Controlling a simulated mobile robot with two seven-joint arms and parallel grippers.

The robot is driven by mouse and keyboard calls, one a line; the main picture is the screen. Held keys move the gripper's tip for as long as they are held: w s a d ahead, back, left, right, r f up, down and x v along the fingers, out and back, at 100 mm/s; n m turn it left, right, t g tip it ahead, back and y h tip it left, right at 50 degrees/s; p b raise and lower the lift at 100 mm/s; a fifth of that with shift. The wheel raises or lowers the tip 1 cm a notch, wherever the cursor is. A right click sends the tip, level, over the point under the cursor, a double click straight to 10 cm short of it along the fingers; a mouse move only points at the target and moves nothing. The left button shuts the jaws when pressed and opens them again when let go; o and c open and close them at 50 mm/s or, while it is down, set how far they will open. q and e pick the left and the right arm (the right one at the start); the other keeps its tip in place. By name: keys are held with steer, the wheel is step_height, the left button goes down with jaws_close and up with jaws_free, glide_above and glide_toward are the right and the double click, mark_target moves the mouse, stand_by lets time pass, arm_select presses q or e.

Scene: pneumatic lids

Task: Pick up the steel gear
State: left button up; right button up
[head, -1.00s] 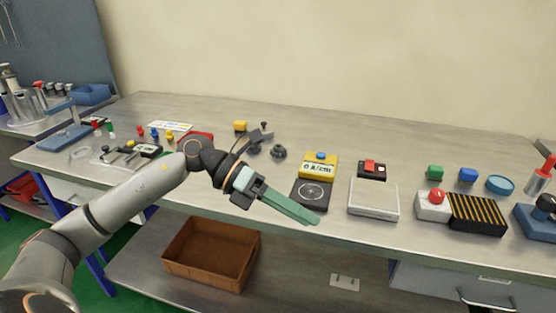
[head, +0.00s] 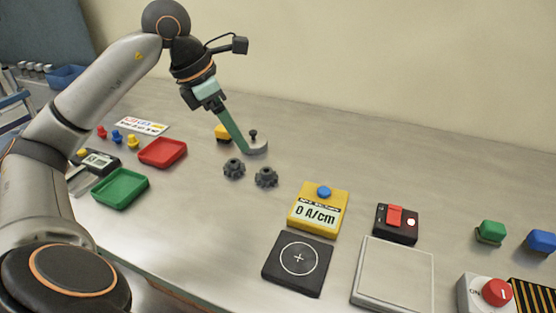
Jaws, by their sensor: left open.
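Two dark grey toothed gears lie side by side on the metal bench in the head view: a left gear (head: 234,168) and a right gear (head: 266,177). They look alike, and I cannot tell which is the steel gear. My left gripper (head: 242,149) reaches down from above with green fingers. It is open, and its fingertips are just behind the gears, by a grey disc with a black knob (head: 257,146). Nothing shows between the fingers, though they overlap in this view. My right gripper is out of view.
A yellow meter (head: 318,212) and a black pad with a crosshair (head: 297,264) stand right of the gears. A red tray (head: 162,153) and a green tray (head: 120,189) lie to the left. Bench in front of the gears is clear.

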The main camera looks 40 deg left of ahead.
arm_select(q)
steer(key=b, duration=0.1)
glide_toward(267, 170)
step_height(267, 170, down, 3)
steer(key=shift+s+d+r, duration=0.1)
steer(key=shift+s+d, duration=0.05)
steer(key=x, duration=0.2)
steer(key=w+x, duration=0.1)
steer(key=x, duration=0.2)
steer(key=shift+d, duration=0.1)
steer(key=shift+w+f, duration=0.15)
steer(key=shift+f, duration=0.15)
steer(key=shift+c, duration=0.3)
steer(key=shift+r, duration=0.1)
jaws_close()
